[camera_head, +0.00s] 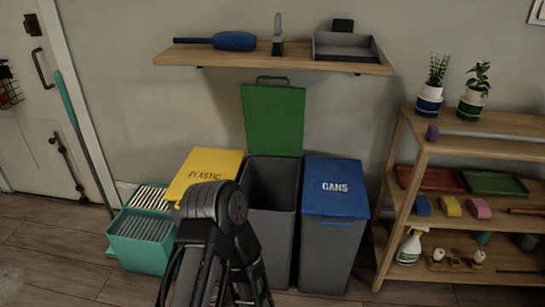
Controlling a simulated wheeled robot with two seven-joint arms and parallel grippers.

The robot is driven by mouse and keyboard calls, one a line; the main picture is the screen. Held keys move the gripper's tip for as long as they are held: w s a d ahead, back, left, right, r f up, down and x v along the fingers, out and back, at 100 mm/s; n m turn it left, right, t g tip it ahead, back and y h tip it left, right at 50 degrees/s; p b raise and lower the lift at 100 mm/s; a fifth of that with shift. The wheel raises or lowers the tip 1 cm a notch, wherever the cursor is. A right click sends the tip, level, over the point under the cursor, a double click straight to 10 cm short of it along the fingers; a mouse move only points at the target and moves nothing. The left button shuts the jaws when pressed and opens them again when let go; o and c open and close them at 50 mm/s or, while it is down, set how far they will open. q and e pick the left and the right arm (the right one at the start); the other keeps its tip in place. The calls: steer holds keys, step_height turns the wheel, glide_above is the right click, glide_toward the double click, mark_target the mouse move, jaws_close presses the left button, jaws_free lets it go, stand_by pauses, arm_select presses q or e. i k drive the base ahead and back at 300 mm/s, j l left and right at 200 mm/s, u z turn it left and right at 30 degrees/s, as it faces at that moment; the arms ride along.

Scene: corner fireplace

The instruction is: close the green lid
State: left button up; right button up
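The green lid (274,118) stands open and upright, against or close to the wall, at the back of the middle grey bin (284,221). A handle shows at the lid's top edge. The bin's dark opening faces up, and I cannot see its bottom. A black arm link of mine rises from the bottom of the view and hides the front left part of this bin. Neither of my grippers shows in this view.
A bin with a yellow lid (204,170) stands left and a bin with a blue lid (336,188) right, both shut. A wall shelf (273,62) hangs above the green lid. A teal basket (139,252) is at left, a wooden rack (480,146) at right.

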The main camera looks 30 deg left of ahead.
mark_target(274, 116)
steer(key=i+j+u, duration=0.1)
steer(key=u, duration=0.25)
steer(key=i+u, duration=0.15)
steer(key=u, duration=0.2)
steer(key=i+u, duration=0.1)
steer(key=u, duration=0.25)
